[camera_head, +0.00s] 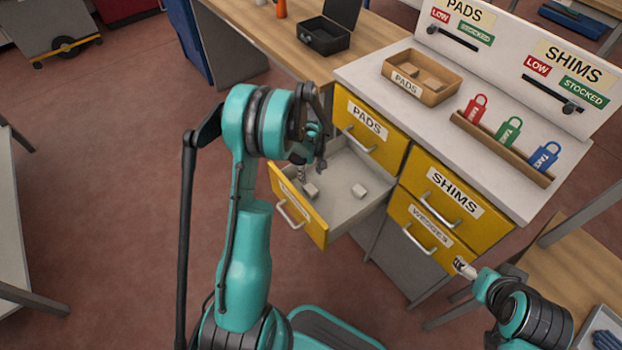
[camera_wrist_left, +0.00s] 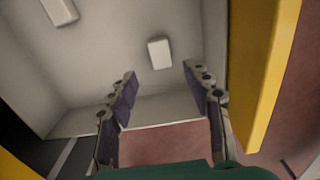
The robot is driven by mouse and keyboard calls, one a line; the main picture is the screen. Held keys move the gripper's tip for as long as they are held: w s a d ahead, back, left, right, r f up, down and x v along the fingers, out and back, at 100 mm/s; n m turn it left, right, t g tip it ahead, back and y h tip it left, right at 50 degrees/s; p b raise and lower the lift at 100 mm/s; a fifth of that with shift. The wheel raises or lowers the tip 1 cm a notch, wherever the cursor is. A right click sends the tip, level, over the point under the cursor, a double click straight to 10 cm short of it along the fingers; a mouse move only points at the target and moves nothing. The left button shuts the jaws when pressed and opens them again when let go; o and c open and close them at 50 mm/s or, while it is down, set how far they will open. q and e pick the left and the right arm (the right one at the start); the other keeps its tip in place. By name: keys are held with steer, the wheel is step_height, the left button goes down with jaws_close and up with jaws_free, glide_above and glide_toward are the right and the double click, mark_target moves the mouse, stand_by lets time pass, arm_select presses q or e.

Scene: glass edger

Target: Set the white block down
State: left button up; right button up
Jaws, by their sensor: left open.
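Two small white blocks lie apart on the floor of the open drawer (camera_head: 340,215). One block (camera_head: 311,190) is nearer the yellow drawer front; in the left wrist view it (camera_wrist_left: 159,53) lies ahead, between the lines of the fingers. The other block (camera_head: 359,191) is farther in, and in the left wrist view (camera_wrist_left: 60,11) it is at the upper left. My left gripper (camera_head: 312,170) is over the drawer with its fingers (camera_wrist_left: 162,88) apart and nothing between them. My right gripper (camera_head: 464,267) is by the WEDGES drawer; its jaw state is unclear.
The PADS drawer (camera_head: 367,131), SHIMS drawer (camera_head: 446,196) and WEDGES drawer (camera_head: 428,236) are closed. On the white top are a PADS tray (camera_head: 420,75) and a rack (camera_head: 500,149) with red, green and blue tags. A black box (camera_head: 323,36) stands on the wooden bench behind.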

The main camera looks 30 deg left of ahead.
arm_select(q)
steer(key=s+d+r+m+t, duration=0.1)
steer(key=s+d+r+m, duration=0.2)
steer(key=r, duration=0.5)
steer(key=s+d+r+m+t, duration=0.2)
steer(key=d+r, duration=0.2)
steer(key=r, duration=0.5)
steer(key=s+d+r+m+t, duration=0.2)
steer(key=s+d+r+m, duration=0.1)
steer(key=s, duration=0.4)
steer(key=s+d+r+m+t, duration=0.2)
steer(key=s+d+r+m, duration=0.2)
steer(key=s, duration=0.3)
steer(key=shift+d+m+p, duration=0.3)
steer(key=shift+d+m, duration=0.5)
steer(key=shift+a, duration=0.1)
